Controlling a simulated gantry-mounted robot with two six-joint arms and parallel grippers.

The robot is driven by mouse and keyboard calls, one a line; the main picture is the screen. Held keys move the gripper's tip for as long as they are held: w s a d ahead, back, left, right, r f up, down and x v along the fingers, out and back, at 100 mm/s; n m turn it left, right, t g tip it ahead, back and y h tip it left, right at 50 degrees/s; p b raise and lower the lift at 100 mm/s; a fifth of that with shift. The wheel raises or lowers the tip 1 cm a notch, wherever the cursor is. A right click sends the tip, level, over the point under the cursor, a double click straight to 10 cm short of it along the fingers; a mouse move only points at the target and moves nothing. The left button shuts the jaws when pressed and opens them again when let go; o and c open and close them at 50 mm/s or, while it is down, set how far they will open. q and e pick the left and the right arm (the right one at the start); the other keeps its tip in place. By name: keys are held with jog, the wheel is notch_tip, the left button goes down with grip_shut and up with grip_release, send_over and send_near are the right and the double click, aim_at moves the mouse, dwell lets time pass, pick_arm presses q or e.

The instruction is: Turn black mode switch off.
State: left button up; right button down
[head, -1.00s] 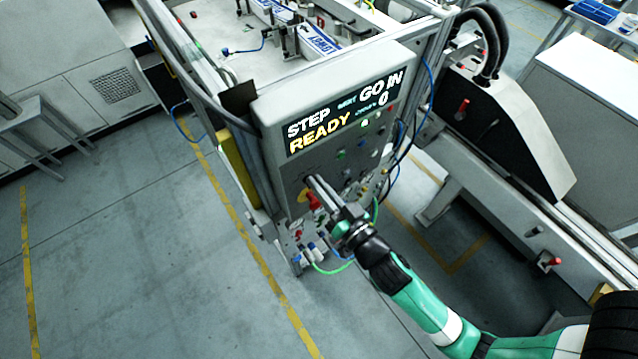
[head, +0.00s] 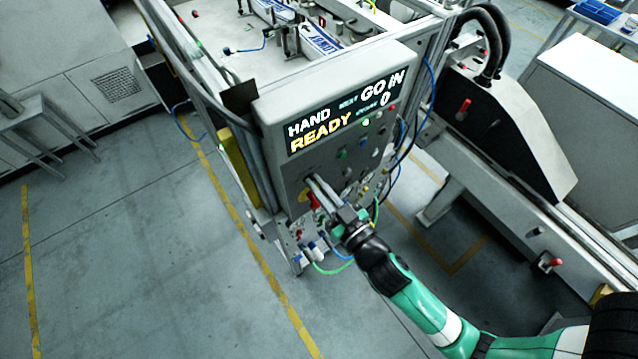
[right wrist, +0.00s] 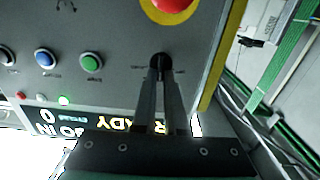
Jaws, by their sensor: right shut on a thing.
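The black mode switch (right wrist: 161,61) sits on the grey control panel (right wrist: 115,25), shown upside down in the right wrist view. My right gripper (right wrist: 160,78) is shut on the switch's knob, and its fingers hide most of it. In the head view my right gripper (head: 312,182) reaches the lower left of the panel (head: 288,183), and the switch itself is hidden there. The panel's display (head: 345,115) reads HAND, READY, GO IN and 0. My left gripper is not in view.
A red emergency button on a yellow plate (right wrist: 172,8) is close to the switch. Blue (right wrist: 45,58) and green (right wrist: 91,63) buttons sit on the same panel. Blue and green hoses hang around the machine. The floor left of the machine is clear.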

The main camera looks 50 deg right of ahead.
jog(key=n, duration=0.6)
jog(key=shift+a+p, duration=0.35)
jog(key=n, duration=0.4)
jog(key=shift+w+a+f, duration=0.1)
jog(key=shift+a+f+n+p, duration=0.15)
jog(key=shift+n+p, duration=0.35)
jog(key=shift+n, duration=1)
jog(key=c, duration=1)
grip_release()
jog(key=shift+o, duration=0.2)
jog(key=shift+f, duration=0.1)
